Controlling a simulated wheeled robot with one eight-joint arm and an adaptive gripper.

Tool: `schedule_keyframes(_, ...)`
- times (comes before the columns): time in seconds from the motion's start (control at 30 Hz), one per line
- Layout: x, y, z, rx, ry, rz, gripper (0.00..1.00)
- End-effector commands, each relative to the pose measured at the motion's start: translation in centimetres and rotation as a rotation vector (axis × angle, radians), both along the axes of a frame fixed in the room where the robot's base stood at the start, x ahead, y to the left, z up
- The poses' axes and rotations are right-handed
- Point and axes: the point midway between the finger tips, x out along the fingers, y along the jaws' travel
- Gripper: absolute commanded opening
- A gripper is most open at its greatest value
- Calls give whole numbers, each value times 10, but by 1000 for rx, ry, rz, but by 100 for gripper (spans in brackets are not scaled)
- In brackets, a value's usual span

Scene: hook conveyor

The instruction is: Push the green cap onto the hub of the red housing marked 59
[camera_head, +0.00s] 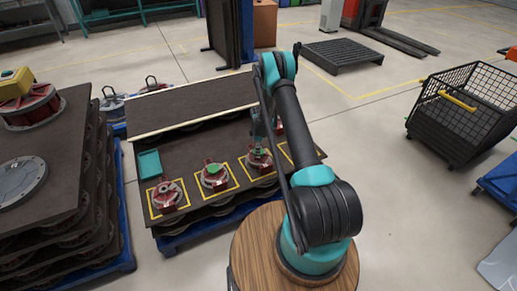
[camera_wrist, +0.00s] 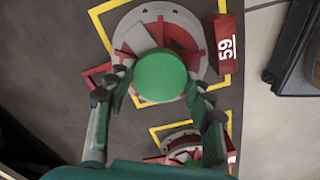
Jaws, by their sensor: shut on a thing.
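A green cap (camera_wrist: 162,75) sits between the two fingers of my gripper (camera_wrist: 158,92) in the wrist view, and the gripper is shut on it. Below it is the red housing marked 59 (camera_wrist: 224,45), with a pale round flange and red ribs. The cap covers the middle of this housing, so its hub is hidden. I cannot tell whether the cap touches the hub or hovers above it. In the head view my gripper (camera_head: 261,147) is over the housing (camera_head: 258,160), small and partly blurred into it.
A second red housing (camera_wrist: 185,145) lies nearby in its own yellow square. In the head view, another housing carries a green cap (camera_head: 213,170), and one at the left (camera_head: 166,196) has no green cap. A teal tray (camera_head: 149,164) lies on the dark board (camera_head: 190,150).

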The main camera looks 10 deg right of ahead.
Motion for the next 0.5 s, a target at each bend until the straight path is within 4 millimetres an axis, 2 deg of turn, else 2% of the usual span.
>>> schedule_keyframes(0.47,0,0,-5,0,0,0,37)
schedule_keyframes(0.5,0,0,-5,0,0,0,56)
